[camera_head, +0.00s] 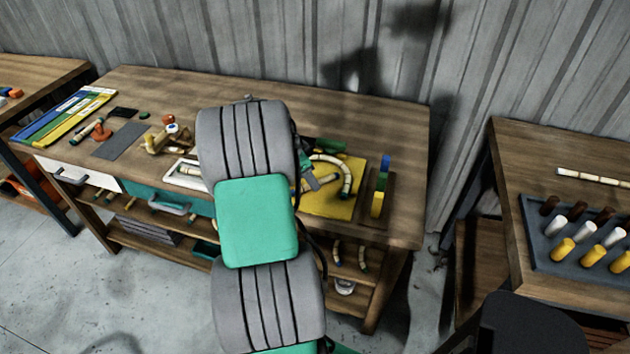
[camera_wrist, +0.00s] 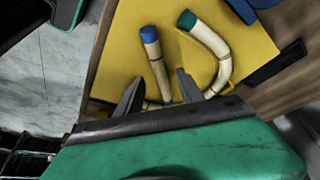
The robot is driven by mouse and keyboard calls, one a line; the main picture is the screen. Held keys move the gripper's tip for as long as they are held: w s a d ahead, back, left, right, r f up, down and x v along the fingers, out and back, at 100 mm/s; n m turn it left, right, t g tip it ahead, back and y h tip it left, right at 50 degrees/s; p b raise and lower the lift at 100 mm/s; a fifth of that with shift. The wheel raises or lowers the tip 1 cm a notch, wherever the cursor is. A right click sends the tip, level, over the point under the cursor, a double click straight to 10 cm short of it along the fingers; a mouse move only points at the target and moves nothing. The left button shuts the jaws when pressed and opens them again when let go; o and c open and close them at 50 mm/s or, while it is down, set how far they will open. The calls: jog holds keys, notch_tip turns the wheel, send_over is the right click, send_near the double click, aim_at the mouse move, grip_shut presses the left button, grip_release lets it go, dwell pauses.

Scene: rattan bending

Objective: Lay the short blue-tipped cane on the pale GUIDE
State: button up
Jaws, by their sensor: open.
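In the wrist view a straight cane (camera_wrist: 155,67) with a blue tip lies on a yellow board (camera_wrist: 105,50). My gripper (camera_wrist: 158,90) is open, with one finger on each side of this cane's lower part. The cane's lower end runs down to my gripper's body, and I cannot tell whether the fingers touch it.
A bent cane (camera_wrist: 223,62) with a green tip lies close right of the gripper on the yellow board. A block with blue, green and yellow pieces (camera_head: 380,190) stands at the bench's right. A side table (camera_head: 530,150) holds a dark peg tray (camera_head: 540,255).

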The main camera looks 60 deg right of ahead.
jog(key=shift+x, duration=0.95)
jog(key=shift+w, duration=0.1)
grip_shut()
